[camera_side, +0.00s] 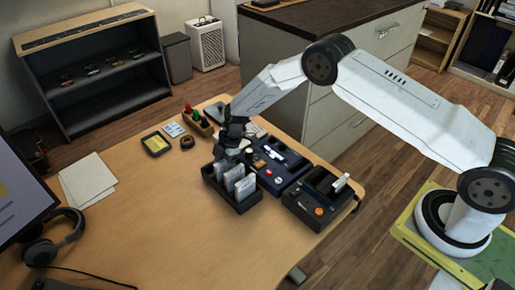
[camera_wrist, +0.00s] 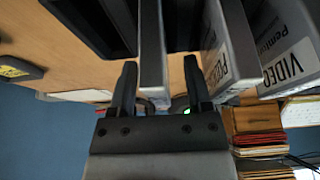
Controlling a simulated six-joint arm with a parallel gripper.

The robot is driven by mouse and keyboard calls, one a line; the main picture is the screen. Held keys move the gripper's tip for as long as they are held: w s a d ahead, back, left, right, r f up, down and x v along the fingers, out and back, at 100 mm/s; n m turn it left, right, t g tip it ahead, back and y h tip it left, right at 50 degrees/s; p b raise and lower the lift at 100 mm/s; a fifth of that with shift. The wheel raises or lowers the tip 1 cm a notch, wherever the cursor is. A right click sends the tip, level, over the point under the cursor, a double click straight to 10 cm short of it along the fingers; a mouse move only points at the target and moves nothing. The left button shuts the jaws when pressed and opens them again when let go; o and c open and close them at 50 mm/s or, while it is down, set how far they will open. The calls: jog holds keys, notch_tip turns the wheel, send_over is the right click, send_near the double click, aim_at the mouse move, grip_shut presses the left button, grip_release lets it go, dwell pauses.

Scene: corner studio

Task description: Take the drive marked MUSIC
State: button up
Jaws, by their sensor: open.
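In the wrist view my gripper (camera_wrist: 160,66) is open, with one dark finger on each side of a grey drive (camera_wrist: 152,40) seen nearly edge on. Its label does not show, and I cannot tell whether either finger touches it. To its right stands a drive with a label starting "PO" (camera_wrist: 228,60), then one marked VIDEO (camera_wrist: 285,45). I cannot read MUSIC on any drive. In the side view my gripper (camera_side: 229,150) is low at the far left part of a black rack (camera_side: 243,206) that holds several pale drives; it partly hides them.
Right of the rack stand a dark blue device (camera_side: 271,178) and a black device with an orange knob (camera_side: 319,210).

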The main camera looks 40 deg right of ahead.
grip_shut()
jog(key=shift+r, duration=0.1)
dwell(0.4)
jog(key=shift+r, duration=4.9)
